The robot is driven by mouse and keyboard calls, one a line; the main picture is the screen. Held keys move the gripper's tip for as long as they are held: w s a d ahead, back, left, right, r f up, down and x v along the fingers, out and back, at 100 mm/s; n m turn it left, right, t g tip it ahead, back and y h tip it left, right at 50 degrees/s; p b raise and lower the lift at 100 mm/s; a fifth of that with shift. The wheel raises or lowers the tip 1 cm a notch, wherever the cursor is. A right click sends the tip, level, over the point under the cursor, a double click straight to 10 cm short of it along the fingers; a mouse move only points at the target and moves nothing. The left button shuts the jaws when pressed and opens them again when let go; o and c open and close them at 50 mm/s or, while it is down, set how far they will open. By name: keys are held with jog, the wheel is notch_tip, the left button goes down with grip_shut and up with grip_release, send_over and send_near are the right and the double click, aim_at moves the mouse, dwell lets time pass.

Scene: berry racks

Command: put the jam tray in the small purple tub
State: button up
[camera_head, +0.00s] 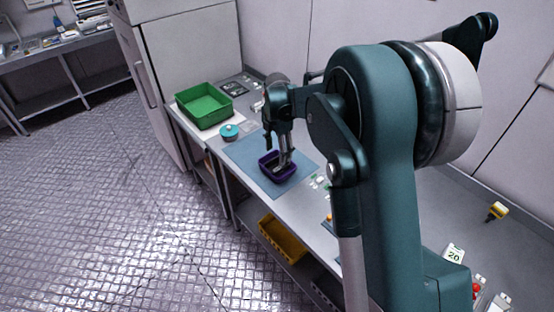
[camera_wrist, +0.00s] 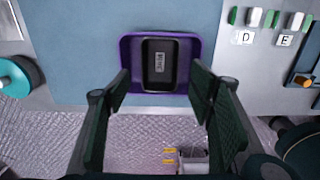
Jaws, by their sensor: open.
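The small purple tub (camera_head: 266,164) sits on the blue mat on the bench; it also shows in the wrist view (camera_wrist: 126,62). A small dark tray with a white label, which looks like the jam tray (camera_wrist: 160,62), lies inside the tub in the wrist view. My gripper (camera_head: 283,163) is over the tub in the head view. In the wrist view my gripper's two dark fingers (camera_wrist: 161,92) are spread apart, with nothing held between them. The tray lies beyond the fingertips. The label's writing is too small to read.
A green crate (camera_head: 204,107) and a teal-lidded pot (camera_head: 229,132) stand left of the tub. The blue mat (camera_head: 243,150) has bare room around the tub. Lettered cards (camera_wrist: 264,38) lie to the right in the wrist view. A yellow crate (camera_head: 283,240) sits on the lower shelf.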

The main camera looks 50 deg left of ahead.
jog(key=shift+r, duration=2.3)
